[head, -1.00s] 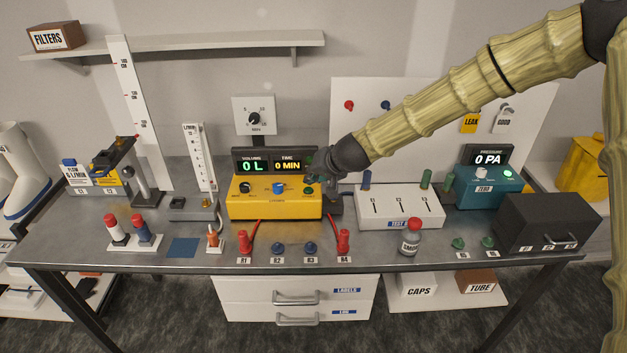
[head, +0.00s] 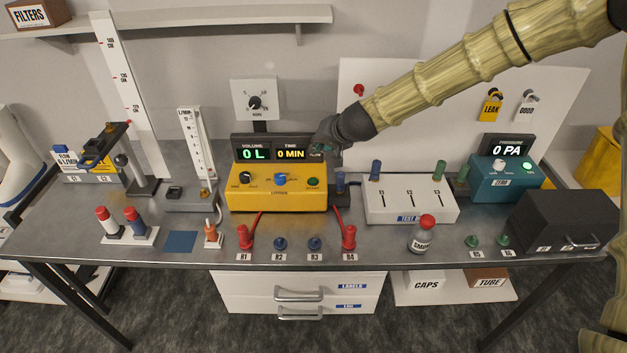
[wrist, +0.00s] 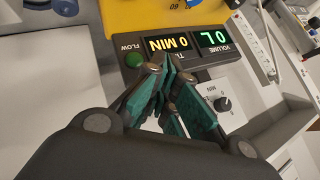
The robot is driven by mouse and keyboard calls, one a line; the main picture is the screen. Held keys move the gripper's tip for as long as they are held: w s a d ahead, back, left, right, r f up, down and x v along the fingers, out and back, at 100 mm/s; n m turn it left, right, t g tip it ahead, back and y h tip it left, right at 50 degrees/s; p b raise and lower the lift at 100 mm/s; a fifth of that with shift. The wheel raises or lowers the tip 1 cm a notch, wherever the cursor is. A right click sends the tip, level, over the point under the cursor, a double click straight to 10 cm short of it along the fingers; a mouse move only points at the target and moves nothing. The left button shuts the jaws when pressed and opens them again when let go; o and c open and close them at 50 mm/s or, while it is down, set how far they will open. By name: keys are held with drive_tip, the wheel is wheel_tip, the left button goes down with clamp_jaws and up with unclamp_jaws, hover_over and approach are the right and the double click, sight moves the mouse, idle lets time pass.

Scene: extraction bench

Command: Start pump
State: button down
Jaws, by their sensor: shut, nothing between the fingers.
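The yellow pump (head: 277,200) stands mid-bench with a dark knob (head: 246,178), a blue knob (head: 280,179) and a green button (head: 313,182) on its sloped face. Its display (head: 267,149) reads 0 L and 0 MIN, also in the wrist view (wrist: 190,42). My gripper (head: 322,149) is shut and empty, above the green button at the display's right end. In the wrist view my teal fingers (wrist: 166,68) point at the display, beside a dark green round lamp (wrist: 133,60) by the word FLOW. I cannot tell if they touch the display.
A gauge dial (head: 254,102) stands behind the display. A white test box (head: 410,205) and a teal pressure unit (head: 505,180) are to the right. A capped bottle (head: 423,234) and red clamp R4 (head: 349,237) are near the front edge.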

sight(316, 178)
drive_tip(key=f+b, duration=0.2)
drive_tip(key=f, duration=0.1)
drive_tip(key=f+b, duration=0.1)
drive_tip(key=f, duration=0.1)
drive_tip(key=shift+w, duration=0.35)
drive_tip(key=f, duration=0.1)
drive_tip(key=f+b, duration=0.2)
drive_tip(key=shift+w+a+f, duration=0.15)
drive_tip(key=shift+w, duration=0.15)
drive_tip(key=shift+f+b, duration=0.3)
drive_tip(key=shift+s+f, duration=0.1)
drive_tip(key=shift+s, duration=0.1)
drive_tip(key=shift+w+f, duration=0.1)
